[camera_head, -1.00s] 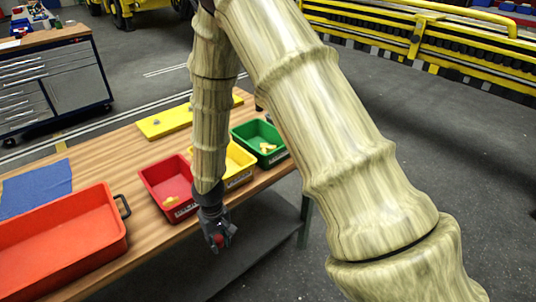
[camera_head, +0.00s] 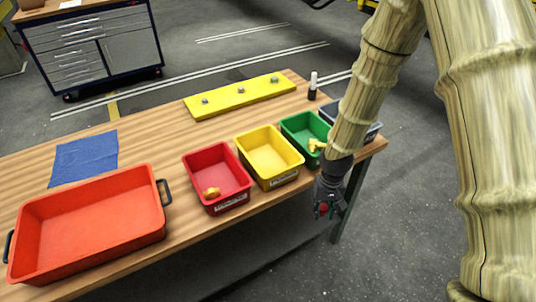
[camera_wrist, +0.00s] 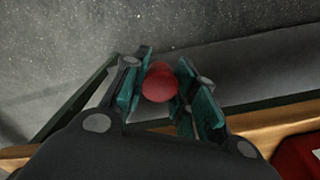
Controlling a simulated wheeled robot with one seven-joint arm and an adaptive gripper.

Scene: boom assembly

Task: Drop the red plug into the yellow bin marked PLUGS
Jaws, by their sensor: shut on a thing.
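In the wrist view the red plug (camera_wrist: 160,82) sits between the fingertips of my gripper (camera_wrist: 163,90). The yellow bin (camera_head: 268,155) stands on the table between the red and green bins, left of my gripper. It looks empty. The label on its front is too small to read.
A red bin (camera_head: 216,172) and a green bin (camera_head: 302,128) each hold yellow pieces. A dark bin (camera_head: 371,132) is partly behind my arm. A large orange tray (camera_head: 90,225), a blue cloth (camera_head: 85,157), a yellow plate (camera_head: 240,96) and a small bottle (camera_head: 313,85) are on the table.

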